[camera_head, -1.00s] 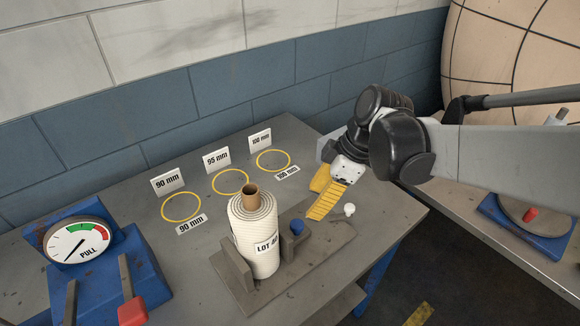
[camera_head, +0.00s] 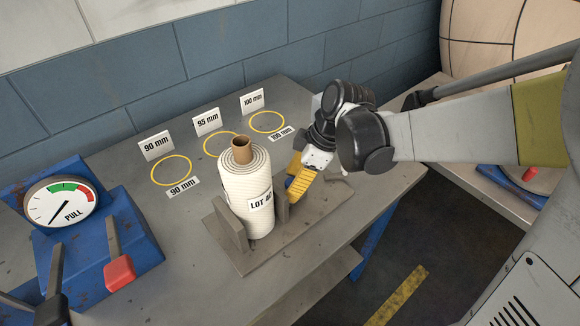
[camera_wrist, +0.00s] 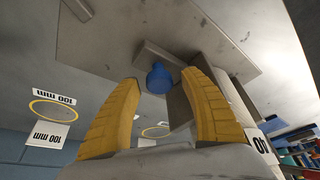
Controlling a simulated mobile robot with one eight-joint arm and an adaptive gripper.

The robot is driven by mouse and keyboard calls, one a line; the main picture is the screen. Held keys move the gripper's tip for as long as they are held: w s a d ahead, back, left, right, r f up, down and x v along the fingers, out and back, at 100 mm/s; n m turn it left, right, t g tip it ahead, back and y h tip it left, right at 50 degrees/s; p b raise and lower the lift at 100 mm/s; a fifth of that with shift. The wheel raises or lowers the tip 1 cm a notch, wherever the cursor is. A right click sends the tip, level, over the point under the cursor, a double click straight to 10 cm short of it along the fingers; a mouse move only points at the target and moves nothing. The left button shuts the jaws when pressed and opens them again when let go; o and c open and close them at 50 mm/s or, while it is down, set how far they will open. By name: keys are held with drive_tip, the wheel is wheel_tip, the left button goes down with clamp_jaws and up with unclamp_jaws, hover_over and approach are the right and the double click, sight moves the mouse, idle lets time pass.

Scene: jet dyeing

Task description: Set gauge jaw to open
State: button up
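A grey jaw fixture (camera_head: 254,259) with two uprights stands on the table. A white wound package (camera_head: 240,185) with a brown core and a LOT label stands upright between the uprights. The right upright (camera_head: 282,208) is close against or touching the package; I cannot tell which. My gripper (camera_head: 297,191), with yellow fingers, is just right of that upright. In the wrist view my gripper (camera_wrist: 161,84) is open, with a blue knob (camera_wrist: 159,77) showing between the fingertips. I cannot tell whether they touch it.
Yellow rings (camera_head: 171,170) with 90, 95 and 100 mm cards lie behind the fixture. A blue pull gauge (camera_head: 61,205) with a red-handled lever (camera_head: 119,270) stands at the left. The table's right edge is near my arm.

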clamp_jaws()
drive_tip(key=w+d, duration=0.2)
drive_tip(key=d, duration=0.1)
unclamp_jaws()
drive_tip(key=v, duration=1.2)
drive_tip(key=shift+s, duration=0.1)
